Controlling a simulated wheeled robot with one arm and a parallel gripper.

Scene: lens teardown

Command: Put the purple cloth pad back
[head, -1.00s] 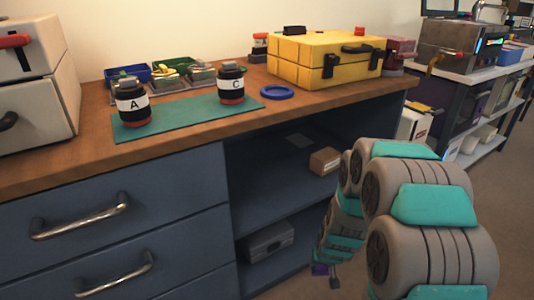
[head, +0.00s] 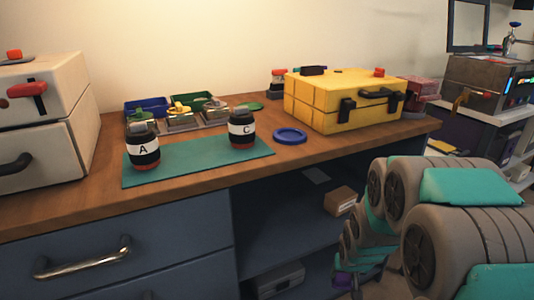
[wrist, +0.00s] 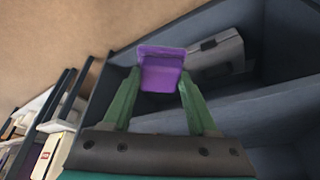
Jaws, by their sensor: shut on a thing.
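The purple cloth pad (wrist: 161,72) is between the two green fingers of my gripper (wrist: 160,78) in the wrist view, held at the fingertips. My gripper is shut on it, in front of the open shelf bay of the blue cabinet (wrist: 265,105). In the head view my arm hangs at the lower right, and a small dark purple patch shows low beside it, too small to make out well.
A green mat (head: 195,160) carries black jars A (head: 143,150) and C (head: 242,130). A blue ring (head: 290,136) and yellow case (head: 345,100) stand to the right. The cabinet bay holds a cardboard box (head: 339,200) and a grey case (wrist: 217,55).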

